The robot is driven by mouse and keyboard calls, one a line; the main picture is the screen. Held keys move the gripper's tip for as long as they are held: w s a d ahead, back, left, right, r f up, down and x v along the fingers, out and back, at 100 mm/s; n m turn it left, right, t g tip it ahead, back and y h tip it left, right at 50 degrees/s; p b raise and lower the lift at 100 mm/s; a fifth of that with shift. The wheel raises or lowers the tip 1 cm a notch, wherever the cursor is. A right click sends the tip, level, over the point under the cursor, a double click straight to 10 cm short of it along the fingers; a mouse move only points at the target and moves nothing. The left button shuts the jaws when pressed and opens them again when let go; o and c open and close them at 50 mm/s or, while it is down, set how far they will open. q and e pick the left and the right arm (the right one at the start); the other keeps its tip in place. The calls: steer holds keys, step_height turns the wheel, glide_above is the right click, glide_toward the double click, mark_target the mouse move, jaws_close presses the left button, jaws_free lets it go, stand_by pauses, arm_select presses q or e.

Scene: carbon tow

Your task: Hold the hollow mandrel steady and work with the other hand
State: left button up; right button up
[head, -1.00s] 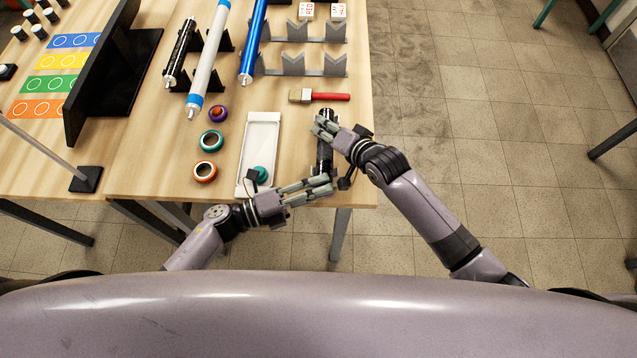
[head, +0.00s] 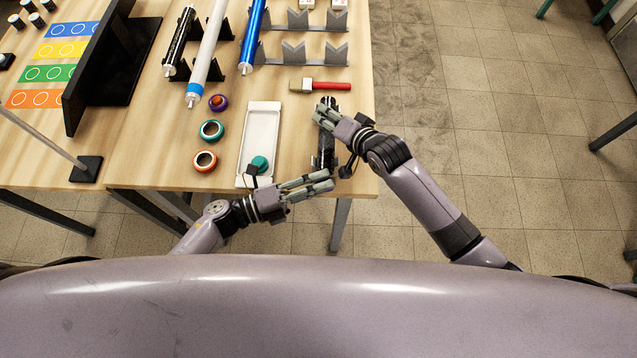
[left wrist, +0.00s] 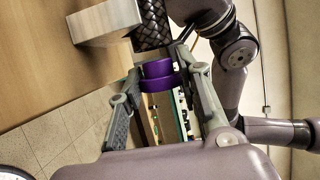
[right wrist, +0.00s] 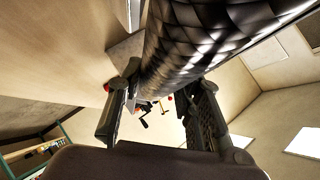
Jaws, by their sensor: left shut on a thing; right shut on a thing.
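The hollow mandrel, a black woven tube (head: 326,148), lies near the table's right front corner, pointing toward the front edge. My right gripper (head: 322,112) is shut on it near its far end; in the right wrist view the tube (right wrist: 190,40) passes between the fingers (right wrist: 163,100). My left gripper (head: 330,180) is at the near end, shut on a purple round plug (left wrist: 160,74). In the left wrist view the plug sits between the fingertips (left wrist: 158,75), right at the end of the tube (left wrist: 150,28).
A white tray (head: 277,107) with a teal plug (head: 260,164) stands left of the mandrel. A red-handled brush (head: 325,86) and grey V-stands (head: 294,53) are behind. A black panel (head: 105,65) stands left.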

arm_select(q)
steer(key=shift+s+r, duration=0.5)
steer(key=shift+r, duration=0.65)
steer(key=shift+s+r, duration=0.5)
steer(key=shift+r, duration=0.7)
steer(key=shift+s+r, duration=0.5)
steer(key=shift+r, duration=0.65)
arm_select(e)
steer(key=o, duration=0.9)
steer(key=shift+r, duration=0.15)
steer(key=shift+r, duration=0.65)
steer(key=shift+o, duration=0.4)
steer(key=o, duration=0.5)
